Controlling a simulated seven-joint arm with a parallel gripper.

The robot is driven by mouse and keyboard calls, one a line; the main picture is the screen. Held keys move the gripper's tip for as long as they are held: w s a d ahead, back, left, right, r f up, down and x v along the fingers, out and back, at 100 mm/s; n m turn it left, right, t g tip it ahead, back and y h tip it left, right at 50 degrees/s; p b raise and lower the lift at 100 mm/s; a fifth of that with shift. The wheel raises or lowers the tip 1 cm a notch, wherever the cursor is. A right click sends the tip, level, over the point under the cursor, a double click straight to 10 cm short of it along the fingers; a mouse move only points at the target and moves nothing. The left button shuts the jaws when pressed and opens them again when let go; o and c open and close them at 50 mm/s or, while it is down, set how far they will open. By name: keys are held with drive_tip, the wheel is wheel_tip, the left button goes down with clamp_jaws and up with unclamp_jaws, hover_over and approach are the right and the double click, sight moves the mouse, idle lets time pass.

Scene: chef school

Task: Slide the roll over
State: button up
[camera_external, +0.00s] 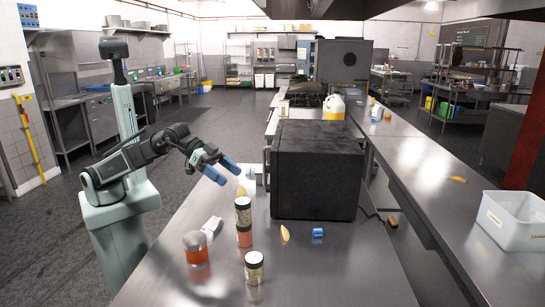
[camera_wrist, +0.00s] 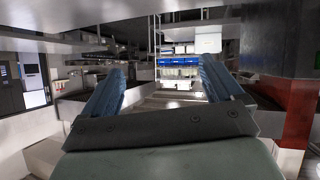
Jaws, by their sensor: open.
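No object is plainly recognisable as the roll. A small brown object (camera_external: 392,221) sits to the right of the oven. I cannot tell if any of these is the roll. My gripper (camera_external: 229,173) is open with blue fingers, above the table's left edge, left of the oven. In the wrist view my open gripper (camera_wrist: 162,68) has nothing visible between its fingers.
A large black oven (camera_external: 317,170) stands on the table. Several jars stand near the left, including a stacked dark-lidded jar (camera_external: 243,211) and a front jar (camera_external: 254,268). A blue item (camera_external: 318,233) lies before the oven. A white bin (camera_external: 515,220) sits on the right counter. The table's front right is clear.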

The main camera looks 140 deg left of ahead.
drive_tip(key=w+d+n+g+h, duration=0.2)
drive_tip(key=w+d+n+g, duration=0.2)
drive_tip(key=w+d, duration=0.55)
drive_tip(key=w+d+n+g+h, duration=0.25)
drive_tip(key=w+d, duration=0.25)
drive_tip(key=d, duration=0.9)
drive_tip(key=w+d+n+g+h, duration=0.1)
drive_tip(key=w+d+n+g, duration=0.3)
drive_tip(key=w+d, duration=0.55)
wheel_tip(320, 180, down, 12)
drive_tip(key=s+d, duration=0.2)
drive_tip(key=shift+s+d, duration=0.4)
wheel_tip(320, 180, down, 14)
drive_tip(key=shift+r, duration=0.1)
